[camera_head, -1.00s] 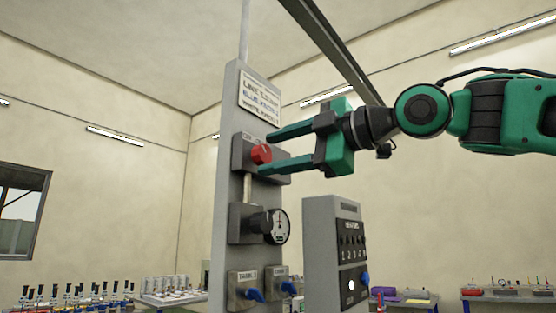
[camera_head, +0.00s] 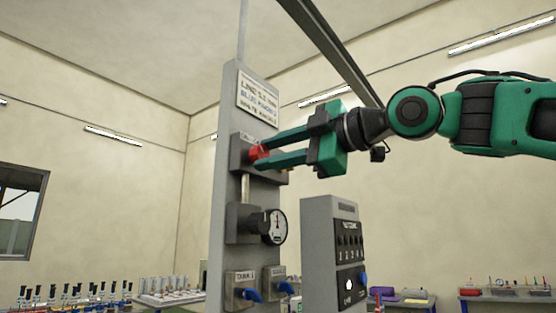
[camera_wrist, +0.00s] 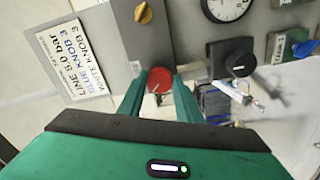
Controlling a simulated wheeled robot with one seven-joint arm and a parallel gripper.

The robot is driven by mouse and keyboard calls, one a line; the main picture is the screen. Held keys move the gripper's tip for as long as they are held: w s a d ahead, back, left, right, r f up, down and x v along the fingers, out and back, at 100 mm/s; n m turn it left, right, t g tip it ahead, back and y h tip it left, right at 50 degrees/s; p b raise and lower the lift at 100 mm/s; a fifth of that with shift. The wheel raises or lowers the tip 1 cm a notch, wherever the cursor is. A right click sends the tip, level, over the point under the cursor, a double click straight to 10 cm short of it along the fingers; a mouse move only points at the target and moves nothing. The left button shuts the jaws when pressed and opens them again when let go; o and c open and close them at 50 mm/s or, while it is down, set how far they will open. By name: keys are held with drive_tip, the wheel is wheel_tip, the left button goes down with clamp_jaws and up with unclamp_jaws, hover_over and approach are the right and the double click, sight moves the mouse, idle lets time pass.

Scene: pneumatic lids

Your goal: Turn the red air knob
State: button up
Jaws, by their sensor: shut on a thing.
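The red air knob (camera_head: 257,153) sits on a dark block near the top of the grey panel column (camera_head: 228,200). My gripper (camera_head: 259,156) reaches it from the right, and its two green fingers are shut on the knob, one on each side. In the wrist view, the red knob (camera_wrist: 160,80) shows between the fingertips (camera_wrist: 158,84). The fingers hide part of the knob's sides, so I cannot tell how far it is turned.
A round gauge (camera_head: 274,227) is below the knob, with blue knobs (camera_head: 253,295) lower down. A sign (camera_head: 258,97) is above. A grey switch box (camera_head: 334,250) stands to the right. A yellow knob (camera_wrist: 144,13) shows in the wrist view. Benches with small items line the back.

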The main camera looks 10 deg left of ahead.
drive_tip(key=m, duration=0.4)
drive_tip(key=shift+a+m, duration=0.1)
drive_tip(key=shift+m, duration=0.2)
drive_tip(key=m, duration=0.8)
drive_tip(key=shift+m, duration=0.4)
drive_tip(key=shift+r+m, duration=0.1)
drive_tip(key=shift+m, duration=1.8)
drive_tip(key=o, duration=1)
drive_tip(key=shift+o, duration=0.2)
drive_tip(key=v, duration=1)
drive_tip(key=shift+d, duration=0.4)
